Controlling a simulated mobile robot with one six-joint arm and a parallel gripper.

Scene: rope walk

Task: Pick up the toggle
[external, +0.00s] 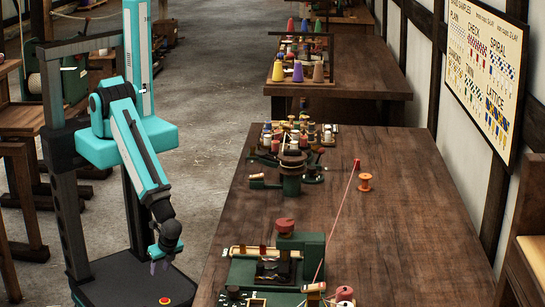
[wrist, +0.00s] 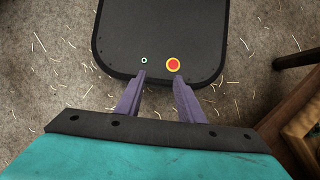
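My gripper (external: 160,266) hangs low at the left of the long table, pointing down over my own base. In the wrist view my gripper (wrist: 159,76) has its two purple fingers apart with nothing between them. I cannot tell for certain which piece is the toggle. A small dark red piece (external: 357,164) stands on the table at the far end of a pink cord (external: 335,223). The cord runs to the green machine (external: 313,246) at the near end. My gripper is well away from all of these, and none of them shows in the wrist view.
An orange spool (external: 365,182) stands beside the small red piece. A green winder (external: 291,180) and a cluster of spools (external: 312,134) line the left side of the wooden table (external: 415,220). Its right half is mostly clear. A pattern board (external: 486,72) hangs on the right wall.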

